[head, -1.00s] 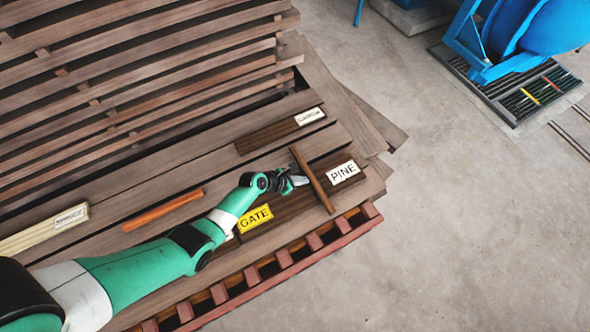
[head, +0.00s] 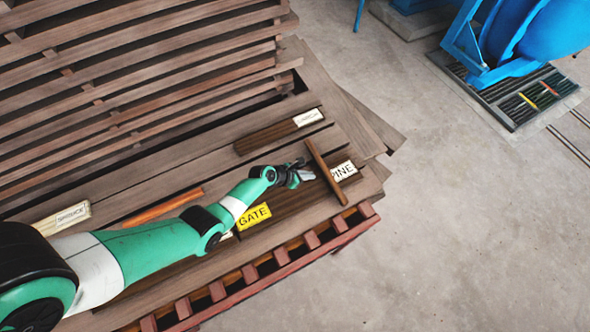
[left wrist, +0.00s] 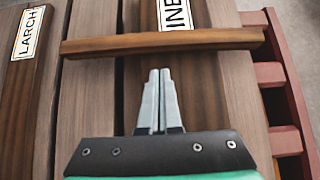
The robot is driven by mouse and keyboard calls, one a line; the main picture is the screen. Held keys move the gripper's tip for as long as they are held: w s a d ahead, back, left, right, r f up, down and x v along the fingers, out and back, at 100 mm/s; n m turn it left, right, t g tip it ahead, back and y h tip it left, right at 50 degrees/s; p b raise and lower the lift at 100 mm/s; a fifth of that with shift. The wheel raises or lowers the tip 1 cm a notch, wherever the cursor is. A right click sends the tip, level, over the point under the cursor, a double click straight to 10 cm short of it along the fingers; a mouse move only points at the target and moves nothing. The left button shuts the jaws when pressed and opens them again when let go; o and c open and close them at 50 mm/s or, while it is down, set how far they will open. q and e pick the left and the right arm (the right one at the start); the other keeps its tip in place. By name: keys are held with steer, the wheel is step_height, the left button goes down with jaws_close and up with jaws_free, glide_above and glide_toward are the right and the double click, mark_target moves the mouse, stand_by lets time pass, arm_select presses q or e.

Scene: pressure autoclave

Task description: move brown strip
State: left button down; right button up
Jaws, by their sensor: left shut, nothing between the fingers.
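The brown strip (head: 327,173) lies across the dark board with the PINE label and covers the label's left edge in the head view. In the left wrist view the strip (left wrist: 160,42) runs crosswise just ahead of my left gripper (left wrist: 160,73). The left gripper (head: 306,175) is shut and empty, pointing at the strip's side near its middle. A small gap shows between fingertips and strip; I cannot tell whether they touch. My right gripper is not in view.
The PINE label (head: 345,171), LARCH label (head: 308,117), yellow GATE label (head: 254,215) and SPRUCE label (head: 62,218) mark boards on the stack. An orange-brown strip (head: 160,207) lies partly behind my arm. Slatted red-brown edging (head: 282,257) borders the front.

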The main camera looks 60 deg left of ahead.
arm_select(q)
steer(key=p+v, duration=0.4)
steer(key=v, duration=0.6)
steer(key=shift+a+r+p, duration=0.2)
steer(key=shift+r+p, duration=0.05)
steer(key=shift+p, duration=0.05)
steer(key=shift+w, duration=0.1)
